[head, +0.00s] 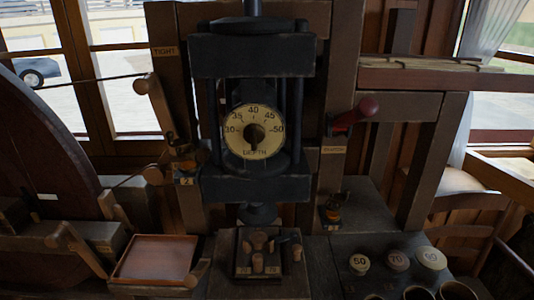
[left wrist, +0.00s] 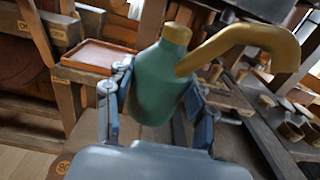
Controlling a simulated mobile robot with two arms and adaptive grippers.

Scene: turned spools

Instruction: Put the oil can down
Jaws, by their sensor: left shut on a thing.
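The oil can (left wrist: 158,98) has a green body, a brass-coloured cap and a thick curved brass spout pointing right. It shows in the left wrist view only. My left gripper (left wrist: 160,82) is shut on the can's body, with one blue-grey finger on each side. The can is slightly tilted in that picture, and its underside is hidden. Neither the can nor my left gripper shows in the head view. My right gripper is in neither view.
A shallow reddish-brown tray (head: 155,260) sits at lower left; it also shows in the left wrist view (left wrist: 98,57). A dark press with a depth dial (head: 254,132) stands in the middle. A block with wooden pegs (head: 266,272) and numbered round pieces (head: 397,260) lie right of the tray.

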